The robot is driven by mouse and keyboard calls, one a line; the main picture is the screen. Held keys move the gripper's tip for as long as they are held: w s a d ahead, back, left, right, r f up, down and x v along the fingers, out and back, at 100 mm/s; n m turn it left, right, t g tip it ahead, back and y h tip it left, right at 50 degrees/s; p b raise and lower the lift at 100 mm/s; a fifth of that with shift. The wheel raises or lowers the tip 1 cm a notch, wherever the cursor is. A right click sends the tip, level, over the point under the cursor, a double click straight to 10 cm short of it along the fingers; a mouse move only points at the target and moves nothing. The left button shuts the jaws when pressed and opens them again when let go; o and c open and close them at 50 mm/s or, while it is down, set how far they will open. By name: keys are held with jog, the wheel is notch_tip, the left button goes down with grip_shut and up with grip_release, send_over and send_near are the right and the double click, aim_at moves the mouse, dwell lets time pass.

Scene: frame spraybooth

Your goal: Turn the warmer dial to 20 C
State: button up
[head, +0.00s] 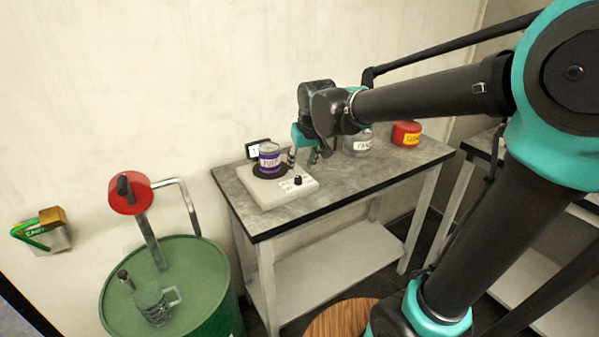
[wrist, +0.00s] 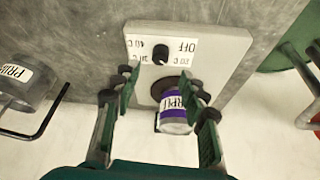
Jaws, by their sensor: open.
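The warmer (head: 262,195) is a white slab on the grey workbench; it also shows in the wrist view (wrist: 215,75). Its black dial (wrist: 161,54) sits on a white label plate and shows small in the head view (head: 297,180). The upside-down labels seem to read OFF upper right, 20 C lower right, 30 C lower left and 40 C upper left. The dial's pointing direction is too small to tell. My gripper (wrist: 161,90) is open and empty above the warmer, its fingertips apart from the dial in the picture. It also shows in the head view (head: 306,155).
A purple-labelled tin (head: 269,160) stands on the warmer's dark round plate. A PRIMER-like labelled can (head: 358,144) and a red tin (head: 406,134) stand farther right on the workbench (head: 345,183). A green drum (head: 185,275) stands left. The bench front is clear.

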jog(key=v, duration=0.5)
jog(key=shift+s+r, duration=0.1)
jog(key=shift+r, duration=0.3)
